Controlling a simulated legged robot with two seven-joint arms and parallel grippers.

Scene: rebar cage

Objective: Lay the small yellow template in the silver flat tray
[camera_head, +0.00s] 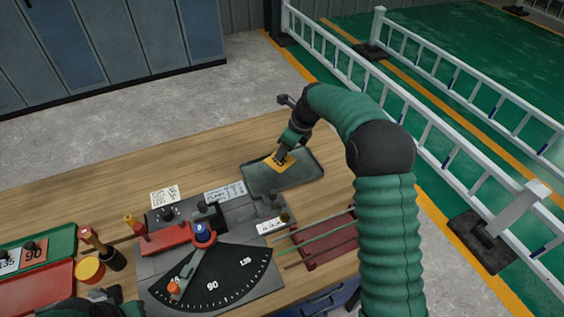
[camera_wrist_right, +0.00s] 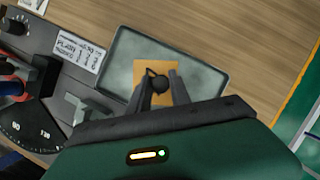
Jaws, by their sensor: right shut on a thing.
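The small yellow template (camera_head: 281,163) is a square plate with a dark knob on it. It is over the silver flat tray (camera_head: 300,178) in the head view. In the right wrist view the template (camera_wrist_right: 206,80) shows inside the outline of the tray (camera_wrist_right: 122,62). My right gripper (camera_head: 282,154) is shut on the template's knob, as the right wrist view also shows (camera_wrist_right: 160,88). I cannot tell whether the template touches the tray floor. My left gripper (camera_head: 98,300) is at the bottom left edge, partly cut off, and its jaws are unclear.
A bending plate with a dark angle scale (camera_head: 212,283) and red lever stands left of the tray. Green (camera_head: 50,243) and red (camera_head: 45,290) trays lie far left. Thin rods (camera_head: 318,238) lie over a red tray at right. Bare wood lies behind.

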